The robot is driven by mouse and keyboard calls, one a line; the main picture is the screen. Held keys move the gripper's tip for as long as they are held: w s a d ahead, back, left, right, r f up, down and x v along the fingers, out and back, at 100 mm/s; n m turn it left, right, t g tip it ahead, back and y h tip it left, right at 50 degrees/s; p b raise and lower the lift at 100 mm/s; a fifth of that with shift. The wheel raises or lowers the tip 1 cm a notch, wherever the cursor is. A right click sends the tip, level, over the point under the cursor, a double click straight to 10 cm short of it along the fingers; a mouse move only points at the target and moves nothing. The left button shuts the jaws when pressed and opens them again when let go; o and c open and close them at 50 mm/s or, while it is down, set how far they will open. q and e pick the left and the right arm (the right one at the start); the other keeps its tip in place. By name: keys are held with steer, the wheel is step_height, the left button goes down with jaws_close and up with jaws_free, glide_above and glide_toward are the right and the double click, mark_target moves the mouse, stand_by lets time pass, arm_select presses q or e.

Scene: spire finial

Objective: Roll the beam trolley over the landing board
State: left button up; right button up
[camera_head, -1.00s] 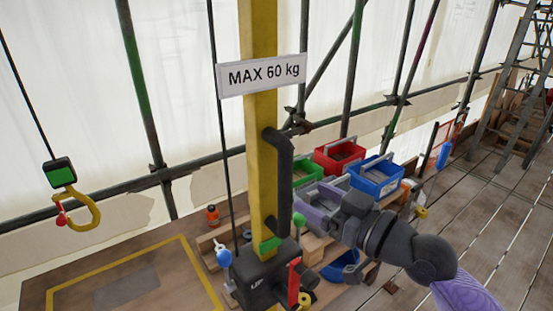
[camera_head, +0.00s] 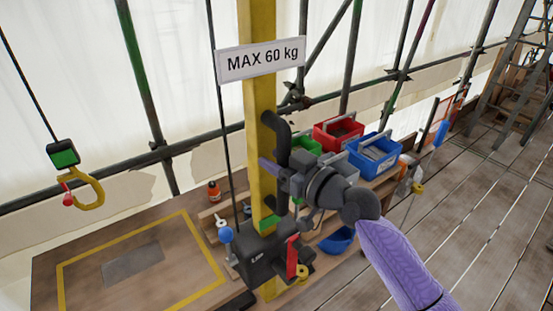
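The beam trolley itself is not in view. The yellow hoist post (camera_head: 258,105) stands upright with a black bar handle (camera_head: 278,125) on its right side. My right gripper (camera_head: 277,168) is at the lower part of this handle, with a purple finger reaching across the post. The handle and wrist hide whether the fingers are closed on it. The landing board (camera_head: 95,288), wooden with a yellow outline and a grey patch, lies at lower left. The yellow hook (camera_head: 84,192) hangs on a cable behind the board. My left gripper is not in view.
A black control box (camera_head: 262,262) with a red lever (camera_head: 292,258) sits at the post's foot. A red crate (camera_head: 338,132) and a blue crate (camera_head: 374,157) stand right of the post.

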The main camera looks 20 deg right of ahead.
jaws_close()
stand_by(1.0)
